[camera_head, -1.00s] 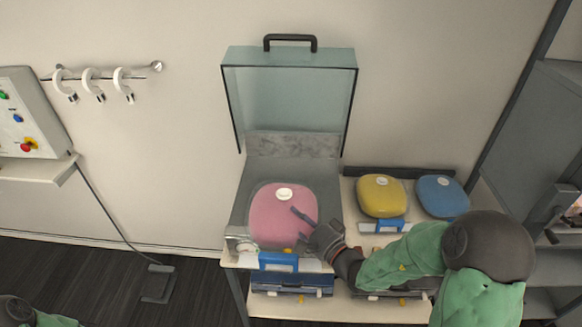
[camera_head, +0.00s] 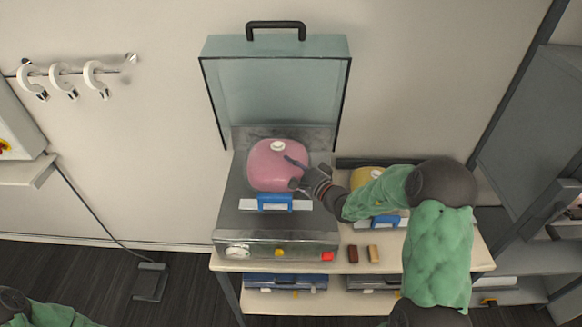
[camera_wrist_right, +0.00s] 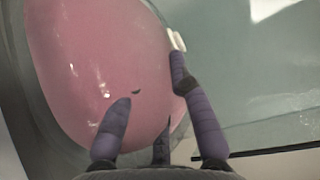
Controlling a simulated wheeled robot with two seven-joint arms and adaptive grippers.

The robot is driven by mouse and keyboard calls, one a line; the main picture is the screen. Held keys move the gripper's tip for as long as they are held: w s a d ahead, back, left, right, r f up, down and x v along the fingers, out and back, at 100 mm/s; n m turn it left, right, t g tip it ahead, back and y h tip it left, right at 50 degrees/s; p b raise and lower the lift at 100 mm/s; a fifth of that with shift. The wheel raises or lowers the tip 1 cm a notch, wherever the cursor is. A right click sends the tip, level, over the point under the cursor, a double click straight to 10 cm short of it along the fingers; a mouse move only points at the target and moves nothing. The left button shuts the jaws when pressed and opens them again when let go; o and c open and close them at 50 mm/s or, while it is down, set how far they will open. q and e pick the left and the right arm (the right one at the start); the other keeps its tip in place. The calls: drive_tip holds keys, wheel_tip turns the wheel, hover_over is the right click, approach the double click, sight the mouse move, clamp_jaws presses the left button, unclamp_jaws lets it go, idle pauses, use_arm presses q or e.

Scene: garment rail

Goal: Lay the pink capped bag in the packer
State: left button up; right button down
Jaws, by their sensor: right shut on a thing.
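The pink bag (camera_head: 270,168) with its white cap (camera_head: 278,146) is over the bed of the packer (camera_head: 285,253), whose glassy lid (camera_head: 275,90) stands open behind it. A blue clip on a white bar (camera_head: 275,203) is at its front edge. I cannot tell whether the bag touches the bed. My right gripper (camera_head: 298,174) is shut on the bag's right side. In the right wrist view its purple fingers (camera_wrist_right: 160,115) lie against the pink bag (camera_wrist_right: 95,70), with the cap (camera_wrist_right: 177,40) near one fingertip. My left gripper is out of view.
A yellow bag (camera_head: 362,177) lies right of the packer, partly behind my right arm. Brown (camera_head: 352,254) and tan (camera_head: 373,253) blocks stand on the table's front part. White hooks (camera_head: 62,80) hang on the wall rail. A grey cabinet (camera_head: 530,140) is at right.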

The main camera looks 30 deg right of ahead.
sight(291, 153)
drive_tip(key=w+d, duration=0.2)
drive_tip(key=w, duration=0.1)
drive_tip(key=w+d, duration=0.1)
drive_tip(key=w, duration=0.1)
drive_tip(key=shift+w+d+f, duration=0.15)
drive_tip(key=shift+w+f, duration=0.05)
drive_tip(key=shift+f, duration=0.8)
drive_tip(key=shift+f+b, duration=0.35)
drive_tip(key=shift+f, duration=1.9)
drive_tip(key=shift+w+d+f, duration=0.1)
drive_tip(key=shift+w+f, duration=0.05)
drive_tip(key=shift+f, duration=0.1)
drive_tip(key=c, duration=1.6)
unclamp_jaws()
drive_tip(key=shift+f, duration=0.2)
drive_tip(key=o, duration=0.5)
drive_tip(key=shift+r, duration=0.1)
